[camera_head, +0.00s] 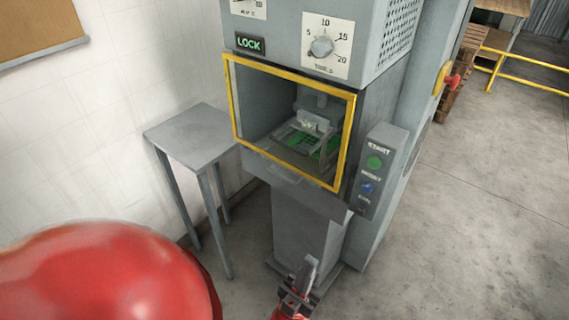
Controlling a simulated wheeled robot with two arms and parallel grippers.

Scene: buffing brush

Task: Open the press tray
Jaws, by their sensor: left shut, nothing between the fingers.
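The grey press (365,55) stands in the middle, with a yellow-framed window (291,82) in its front. Inside, a green piece (328,146) lies under a light grey fixture (312,124). The press tray (262,164) shows as a grey front with a handle below the window, and it looks pushed in. My left gripper (307,270) is at the bottom centre, below and in front of the tray, apart from it. Its fingers are together and hold nothing. My right gripper is not in view.
A small grey side table (192,135) stands left of the press, its top empty. A control box (376,165) with a green and a blue button is on the press's right. A lit LOCK sign (249,43) and a timer dial (322,46) sit above. Floor at right is clear.

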